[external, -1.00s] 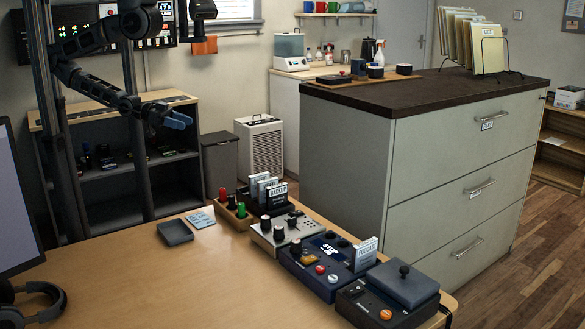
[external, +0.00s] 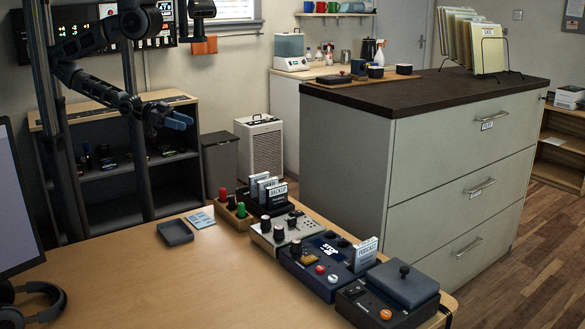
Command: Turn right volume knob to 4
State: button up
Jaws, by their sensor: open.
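In the external view, a light grey control box (external: 290,240) with several black knobs stands on the wooden desk. One black knob (external: 279,234) rises near its front middle and another (external: 265,222) at its left. A dark blue box (external: 308,277) beside it also carries small knobs and buttons. I cannot tell which knob is the right volume knob, and no scale is readable. My gripper (external: 180,121) has blue fingertips and is open and empty. It hangs in the air at the left, in front of the dark shelf unit, well apart from the control boxes.
A dark box with a lidded top (external: 403,285) stands at the desk's right end. Card holders (external: 270,193) and red and green pegs (external: 222,195) stand behind the grey box. A large cabinet (external: 350,150) stands behind; the desk (external: 180,285) is clear in front.

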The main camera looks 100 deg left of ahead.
jog(key=w+d+f+m+t+h, duration=0.1)
jog(key=w+m+h, duration=0.1)
jog(key=w+m, duration=0.55)
jog(key=w+d+f+m+t+h, duration=0.15)
jog(key=w+m, duration=0.25)
jog(key=w, duration=0.7)
jog(key=w+d+f+g+h+b, duration=0.1)
jog(key=w+d+f+g+b, duration=0.1)
jog(key=w+d, duration=0.6)
jog(key=w+d+f+g+b, duration=0.15)
jog(key=w+d, duration=0.25)
jog(key=w, duration=0.8)
jog(key=g+p, duration=0.5)
jog(key=g, duration=0.7)
send_near(279, 227)
jog(key=d+f, duration=0.1)
jog(key=shift+n+y, duration=0.35)
jog(key=x, duration=0.7)
jog(key=shift+w+d+f, duration=0.1)
jog(key=shift+f, duration=0.25)
jog(key=shift+c, duration=0.3)
